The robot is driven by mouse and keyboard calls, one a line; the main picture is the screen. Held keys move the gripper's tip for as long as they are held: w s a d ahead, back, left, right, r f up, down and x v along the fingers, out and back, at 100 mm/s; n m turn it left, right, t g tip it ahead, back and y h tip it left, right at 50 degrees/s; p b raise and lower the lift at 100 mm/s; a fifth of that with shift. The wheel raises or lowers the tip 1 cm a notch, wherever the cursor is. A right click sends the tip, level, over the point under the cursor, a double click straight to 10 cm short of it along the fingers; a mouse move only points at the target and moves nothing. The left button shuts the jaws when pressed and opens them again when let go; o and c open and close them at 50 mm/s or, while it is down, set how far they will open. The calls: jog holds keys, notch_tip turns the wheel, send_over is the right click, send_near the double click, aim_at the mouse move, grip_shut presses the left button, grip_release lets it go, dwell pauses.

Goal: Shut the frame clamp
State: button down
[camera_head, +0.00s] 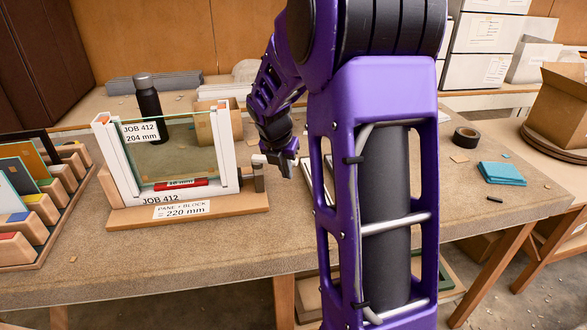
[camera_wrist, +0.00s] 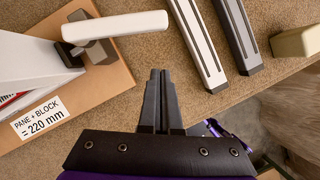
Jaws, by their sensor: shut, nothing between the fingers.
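The white frame (camera_head: 222,150) stands upright on a wooden base board (camera_head: 240,203) and holds a clear glass pane (camera_head: 172,158), with a red block (camera_head: 180,184) low inside. The frame clamp is on the frame's right side. Its dark bracket (camera_head: 258,182) shows in the wrist view (camera_wrist: 92,48), with a pale handle (camera_wrist: 118,25) pointing out away from the frame. My gripper (camera_head: 285,160) is beside the handle on the right. In the wrist view my gripper (camera_wrist: 158,73) is shut and empty, its fingertips a little apart from the handle.
White and dark grey channel strips (camera_wrist: 236,38) lie right of the fingers. A pale block (camera_wrist: 297,40) is beyond them. A black bottle (camera_head: 148,105) stands behind the frame. A rack of coloured samples (camera_head: 35,205) is at left. Tape (camera_head: 466,137) and a blue cloth (camera_head: 501,173) lie at right.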

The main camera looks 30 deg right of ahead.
jog(key=v, duration=0.9)
jog(key=shift+s+d+r, duration=0.2)
jog(key=shift+r, duration=0.2)
